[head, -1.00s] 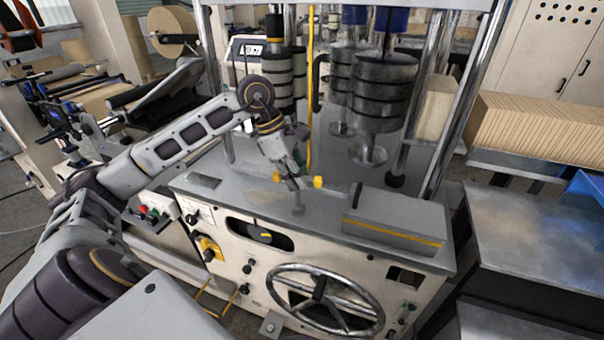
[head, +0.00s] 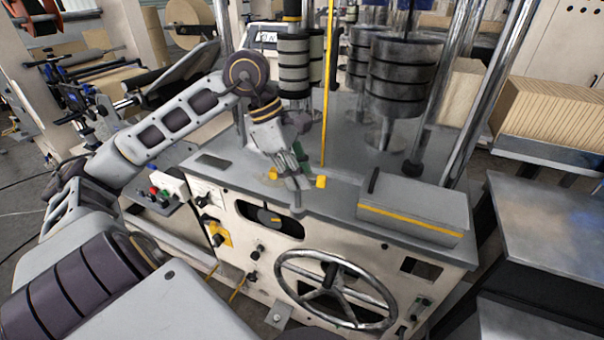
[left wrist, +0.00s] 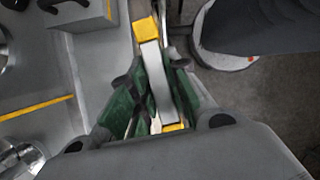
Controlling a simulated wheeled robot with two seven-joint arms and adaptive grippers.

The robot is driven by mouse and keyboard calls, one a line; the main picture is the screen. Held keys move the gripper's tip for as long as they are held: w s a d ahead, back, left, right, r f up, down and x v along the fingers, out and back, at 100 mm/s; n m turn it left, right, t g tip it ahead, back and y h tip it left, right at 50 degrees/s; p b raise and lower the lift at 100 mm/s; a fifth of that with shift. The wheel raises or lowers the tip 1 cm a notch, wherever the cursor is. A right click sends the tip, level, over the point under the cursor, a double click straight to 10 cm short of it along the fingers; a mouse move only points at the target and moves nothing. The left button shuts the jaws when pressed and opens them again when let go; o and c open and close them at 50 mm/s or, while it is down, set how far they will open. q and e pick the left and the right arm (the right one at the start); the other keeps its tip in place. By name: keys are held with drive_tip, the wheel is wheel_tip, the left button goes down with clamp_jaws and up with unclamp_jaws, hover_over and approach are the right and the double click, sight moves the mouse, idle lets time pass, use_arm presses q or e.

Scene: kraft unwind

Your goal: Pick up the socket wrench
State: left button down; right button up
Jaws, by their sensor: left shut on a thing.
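The socket wrench (head: 321,182) is a grey T-shaped tool with yellow ends on its bar and a grey post pointing down. It is near the front edge of the machine's grey top (head: 235,185). My left gripper (head: 298,180) comes from above and is shut on the bar. In the left wrist view the grey bar (left wrist: 158,80) lies between the green-padded fingers (left wrist: 150,95), a yellow end beyond them. The fingers hide part of the bar. I cannot tell whether the post's lower end touches the top. My right gripper is out of view.
A grey box with a yellow stripe (head: 415,208) sits right of the wrench. Dark stacked cylinders (head: 400,75) and chrome posts stand behind. A handwheel (head: 335,290) is on the machine's front. A metal table (head: 550,235) stands at the right.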

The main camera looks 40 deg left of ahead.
use_arm(q)
drive_tip(key=shift+s+d+f+b, duration=0.1)
drive_tip(key=shift+s+d+b, duration=0.15)
drive_tip(key=shift+s, duration=0.55)
drive_tip(key=shift+s+d+b, duration=0.1)
drive_tip(key=shift+s+b, duration=0.2)
drive_tip(key=shift+s, duration=0.55)
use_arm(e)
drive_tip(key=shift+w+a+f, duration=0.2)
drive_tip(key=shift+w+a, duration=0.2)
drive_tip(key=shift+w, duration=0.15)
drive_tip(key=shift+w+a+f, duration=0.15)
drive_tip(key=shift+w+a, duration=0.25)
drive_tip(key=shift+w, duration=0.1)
